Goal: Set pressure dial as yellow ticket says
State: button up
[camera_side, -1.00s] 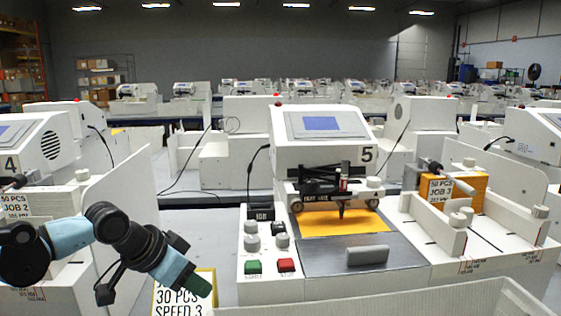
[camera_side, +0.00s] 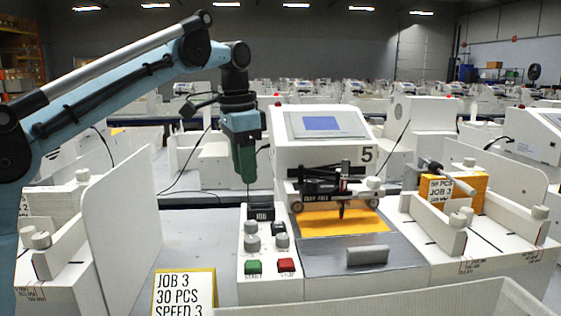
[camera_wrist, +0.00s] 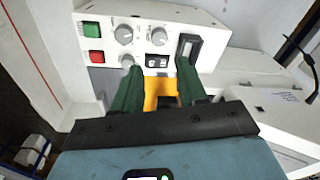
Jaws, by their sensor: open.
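The ticket (camera_side: 184,292) with a yellow border stands at the lower front. It reads "JOB 3, 30 PCS, SPEED 3"; lower lines are cut off by the picture edge. The control panel (camera_side: 242,266) of machine 5 carries grey dials (camera_side: 251,243), which also show in the wrist view (camera_wrist: 124,34). A second dial (camera_wrist: 158,37) and a third (camera_wrist: 127,60) show there; I cannot read which is pressure. My gripper (camera_side: 247,180) points down above the panel's back end. Its green fingers are apart (camera_wrist: 158,67), with an orange shape between them that I cannot identify.
A green button (camera_side: 253,266) and a red button (camera_side: 286,265) sit at the panel's front. The plotter carriage (camera_side: 335,187) and an orange sheet (camera_side: 372,221) lie to the right. A white upright panel (camera_side: 122,225) stands at left.

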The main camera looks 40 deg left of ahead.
aim_at(251, 222)
jog(key=shift+w+r+m+g, duration=0.25)
jog(key=shift+w+m+g, duration=0.25)
jog(key=shift+w+g, duration=0.1)
jog(key=shift+f, duration=0.1)
jog(key=shift+f, duration=5.95)
jog(key=c, duration=0.8)
jog(key=shift+o, duration=0.2)
